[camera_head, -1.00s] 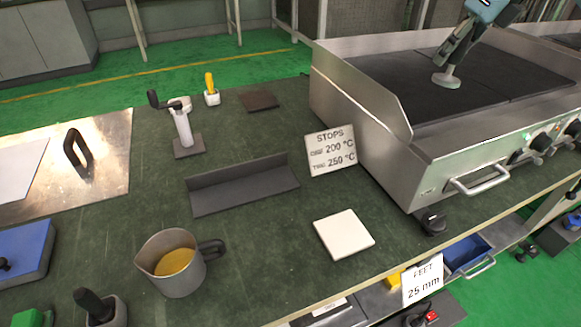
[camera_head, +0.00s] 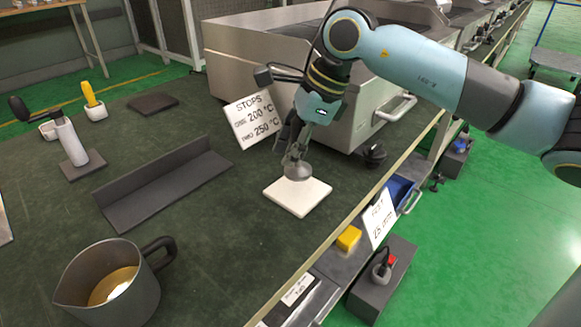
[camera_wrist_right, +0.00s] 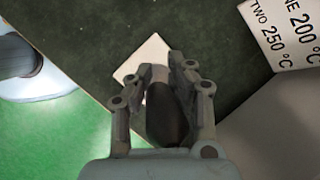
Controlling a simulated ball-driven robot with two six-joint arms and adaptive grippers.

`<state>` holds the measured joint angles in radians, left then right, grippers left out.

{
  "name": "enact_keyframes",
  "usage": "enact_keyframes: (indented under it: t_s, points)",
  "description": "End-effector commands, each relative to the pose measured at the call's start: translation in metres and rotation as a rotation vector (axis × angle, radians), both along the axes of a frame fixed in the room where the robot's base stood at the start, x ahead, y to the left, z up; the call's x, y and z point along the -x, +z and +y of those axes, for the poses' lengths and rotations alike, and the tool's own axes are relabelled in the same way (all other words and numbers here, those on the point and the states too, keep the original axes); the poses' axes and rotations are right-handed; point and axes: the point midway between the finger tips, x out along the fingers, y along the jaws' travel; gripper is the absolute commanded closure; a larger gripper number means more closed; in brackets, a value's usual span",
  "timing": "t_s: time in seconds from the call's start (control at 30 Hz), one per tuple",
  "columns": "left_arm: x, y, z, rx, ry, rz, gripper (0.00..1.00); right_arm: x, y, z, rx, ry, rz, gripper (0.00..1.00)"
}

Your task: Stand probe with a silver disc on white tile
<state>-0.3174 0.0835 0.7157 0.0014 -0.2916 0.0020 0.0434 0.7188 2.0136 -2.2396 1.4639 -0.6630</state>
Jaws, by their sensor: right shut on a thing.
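My right gripper (camera_head: 296,148) points down over the white tile (camera_head: 297,199) in the head view. It is shut on the probe, whose silver disc (camera_head: 297,171) faces down at the far part of the tile. I cannot tell whether the disc touches the tile or hangs just above it. In the right wrist view the probe's dark handle (camera_wrist_right: 168,118) sits between the fingers. The tile (camera_wrist_right: 146,58) shows partly behind them, and the disc is hidden there. My left gripper is not in view.
A stops sign (camera_head: 252,120) and the steel griddle (camera_head: 260,70) stand close behind the gripper. A dark angled plate (camera_head: 160,190) lies left of the tile. A metal jug (camera_head: 110,280) stands at front left. The bench edge runs close on the tile's right.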

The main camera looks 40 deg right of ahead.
Motion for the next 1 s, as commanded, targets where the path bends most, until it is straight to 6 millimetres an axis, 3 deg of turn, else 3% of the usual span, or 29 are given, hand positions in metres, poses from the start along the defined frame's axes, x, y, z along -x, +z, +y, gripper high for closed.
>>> enact_keyframes:
  t_s: [0.3, 0.67, 0.7, 0.8, 0.87, 1.0]
  points:
    - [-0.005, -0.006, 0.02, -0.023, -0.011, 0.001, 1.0, 0.0, -0.04, 0.0, -0.001, -0.001, 0.001, 1.0]
    - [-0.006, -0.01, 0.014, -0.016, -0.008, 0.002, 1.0, 0.0, -0.044, 0.0, 0.0, 0.0, 0.0, 1.0]
    - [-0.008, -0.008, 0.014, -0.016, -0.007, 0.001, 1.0, 0.0, -0.042, 0.0, 0.001, 0.0, -0.001, 0.78]
    - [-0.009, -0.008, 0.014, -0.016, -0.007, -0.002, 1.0, 0.0, -0.042, 0.0, 0.001, 0.0, -0.001, 0.65]
    - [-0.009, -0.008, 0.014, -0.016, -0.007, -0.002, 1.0, 0.0, -0.042, 0.0, 0.001, 0.0, -0.001, 0.59]
    - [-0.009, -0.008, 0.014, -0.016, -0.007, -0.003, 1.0, 0.0, -0.042, 0.0, 0.001, 0.0, -0.001, 0.59]
